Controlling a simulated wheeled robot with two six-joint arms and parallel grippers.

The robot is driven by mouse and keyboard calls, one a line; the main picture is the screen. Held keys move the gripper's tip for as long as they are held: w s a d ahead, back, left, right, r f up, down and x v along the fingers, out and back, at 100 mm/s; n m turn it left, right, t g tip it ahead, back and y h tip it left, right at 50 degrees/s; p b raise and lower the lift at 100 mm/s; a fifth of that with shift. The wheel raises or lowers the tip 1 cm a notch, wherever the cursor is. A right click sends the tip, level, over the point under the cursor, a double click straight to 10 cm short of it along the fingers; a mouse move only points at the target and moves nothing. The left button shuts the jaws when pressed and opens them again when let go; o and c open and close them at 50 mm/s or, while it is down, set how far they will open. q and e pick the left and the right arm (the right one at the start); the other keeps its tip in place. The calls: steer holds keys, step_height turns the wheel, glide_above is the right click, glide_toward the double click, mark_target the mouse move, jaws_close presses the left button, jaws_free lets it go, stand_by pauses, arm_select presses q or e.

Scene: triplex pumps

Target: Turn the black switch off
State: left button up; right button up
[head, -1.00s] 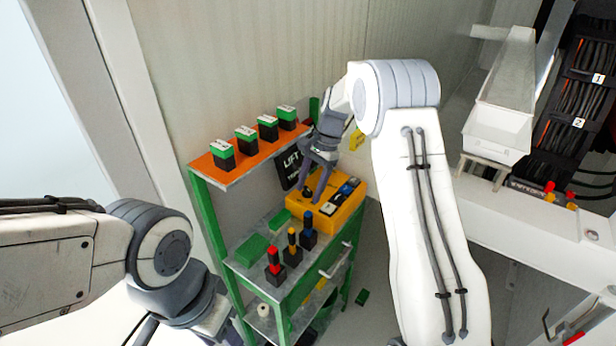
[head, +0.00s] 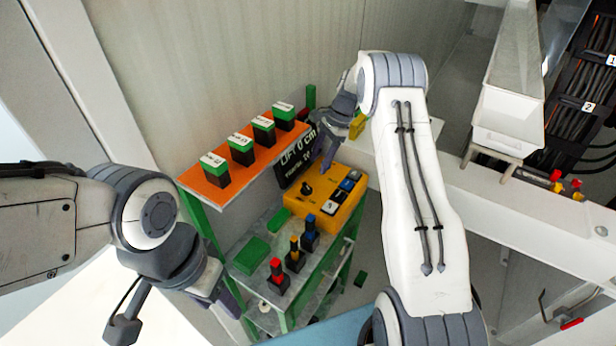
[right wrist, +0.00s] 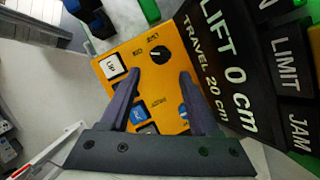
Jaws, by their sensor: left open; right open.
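The yellow control box (head: 318,207) stands on the green cart. The black switch (head: 306,189) is a small knob on its top, left of a row of white, black and blue buttons. In the right wrist view, the switch (right wrist: 160,57) is a round black knob with a pale mark, just beyond the fingertips. My right gripper (right wrist: 160,76) is open and empty above the box; in the head view it (head: 325,158) is apart from the knob, behind it. My left gripper (head: 228,302) is low at the left, apart from the box, its tips partly hidden.
A black sign (head: 298,157) reading LIFT 0 cm stands behind the box. An orange shelf (head: 215,193) holds several green-topped black blocks. Red, yellow and blue-topped levers (head: 293,255) stand in front of the box. A white hopper (head: 507,125) is at the right.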

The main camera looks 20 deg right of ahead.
mark_target(307, 186)
steer(key=p+x, duration=0.3)
steer(key=x, duration=0.5)
steer(key=shift+a+f, duration=0.3)
jaws_close()
